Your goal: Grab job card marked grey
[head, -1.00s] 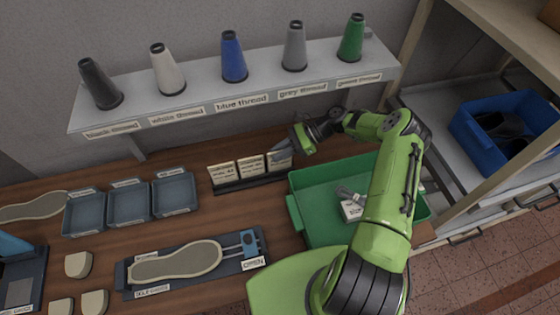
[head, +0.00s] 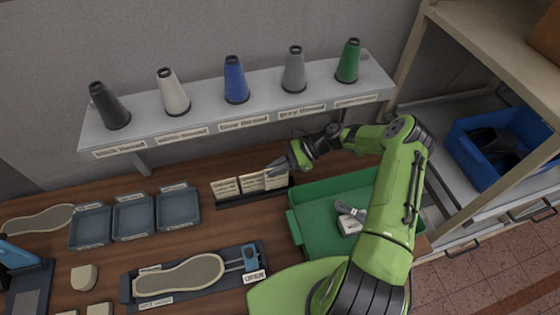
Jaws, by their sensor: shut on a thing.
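Several pale job cards stand in a dark rack (head: 252,197) at the back of the bench: a left card (head: 224,189), a middle card (head: 251,183) and a right card (head: 276,180). Their print is too small to read, so I cannot tell which is marked grey. My gripper (head: 277,168) reaches in from the upper right and is shut on the right card at its top edge. The card is still at the rack; I cannot tell whether it is lifted clear. The fingers hide part of its top.
A green tray (head: 296,238) with a white-labelled item (head: 350,222) lies right of the rack, beneath my arm. A shelf (head: 205,134) with thread cones overhangs behind. Blue-grey trays (head: 133,217) and a sole gauge (head: 245,282) lie left and in front.

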